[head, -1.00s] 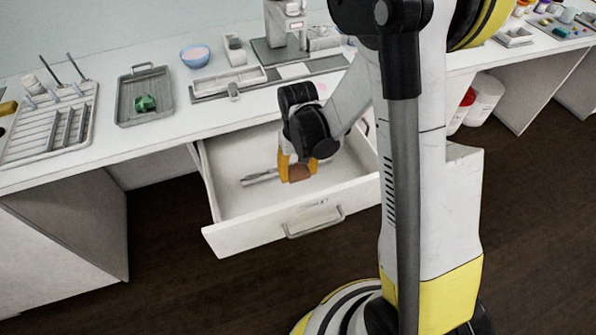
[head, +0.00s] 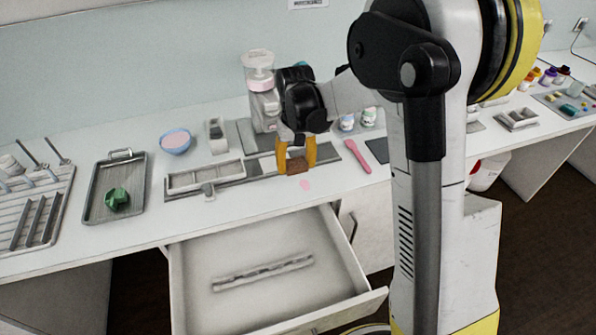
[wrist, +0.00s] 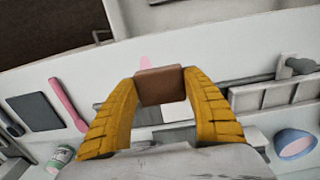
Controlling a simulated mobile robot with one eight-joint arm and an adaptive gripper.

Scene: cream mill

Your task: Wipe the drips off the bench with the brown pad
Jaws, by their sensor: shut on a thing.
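My gripper (head: 297,164) has orange fingers and is shut on the brown pad (head: 298,167), holding it over the bench (head: 240,208) near its front edge. The pad also shows between the fingertips in the wrist view (wrist: 160,86). A pink drip (head: 305,184) lies on the bench just below and right of the pad in the head view. In the wrist view the drip (wrist: 145,62) is partly hidden behind the pad. I cannot tell whether the pad touches the bench.
The open drawer (head: 205,262) below the bench holds a metal strip. A pink spatula (head: 357,156) lies right of the gripper. A grey rack (head: 205,176), pink-filled bowl (head: 175,142) and tray with a green thing (head: 100,205) stand left. A dispenser (head: 258,80) stands behind.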

